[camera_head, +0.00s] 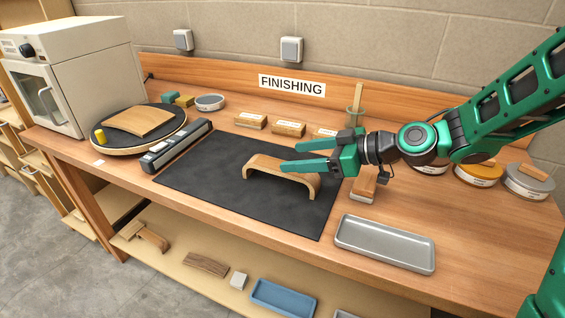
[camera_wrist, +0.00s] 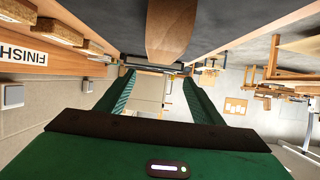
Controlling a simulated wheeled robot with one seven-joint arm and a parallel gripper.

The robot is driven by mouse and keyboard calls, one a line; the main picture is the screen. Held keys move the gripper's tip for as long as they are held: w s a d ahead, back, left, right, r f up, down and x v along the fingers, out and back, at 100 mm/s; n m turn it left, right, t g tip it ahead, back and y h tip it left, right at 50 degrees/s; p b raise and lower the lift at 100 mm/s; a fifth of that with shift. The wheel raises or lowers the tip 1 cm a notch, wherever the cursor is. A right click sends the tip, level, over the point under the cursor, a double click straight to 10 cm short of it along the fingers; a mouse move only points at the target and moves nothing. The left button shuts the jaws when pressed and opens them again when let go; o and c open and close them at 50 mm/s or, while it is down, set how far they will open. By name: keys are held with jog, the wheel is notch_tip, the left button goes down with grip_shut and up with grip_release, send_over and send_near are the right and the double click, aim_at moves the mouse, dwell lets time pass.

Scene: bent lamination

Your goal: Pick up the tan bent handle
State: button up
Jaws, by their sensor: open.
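The tan bent handle (camera_head: 281,173) is a wooden arch that stands on its two ends on the black mat (camera_head: 215,180). It also shows in the wrist view (camera_wrist: 170,28) at the top centre, beyond the fingertips. My gripper (camera_head: 285,157) is open and empty. In the head view its two green fingers point left, just above and behind the handle's top. In the wrist view the gripper (camera_wrist: 158,80) has a wide gap between its fingers. Whether a finger touches the handle I cannot tell.
A grey tray (camera_head: 385,243) lies right of the mat. A long black-and-grey tool (camera_head: 176,146) lies along the mat's left edge. A round turntable (camera_head: 160,138) carries a curved wooden piece. Sanding blocks (camera_head: 288,128) line the back.

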aim_at(262, 160)
jog(key=x, duration=0.5)
jog(key=shift+w+a, duration=0.1)
jog(key=shift+w, duration=0.1)
jog(key=shift+x, duration=2.75)
jog(key=shift+f, duration=0.1)
jog(key=c, duration=1)
jog(key=shift+c, duration=0.2)
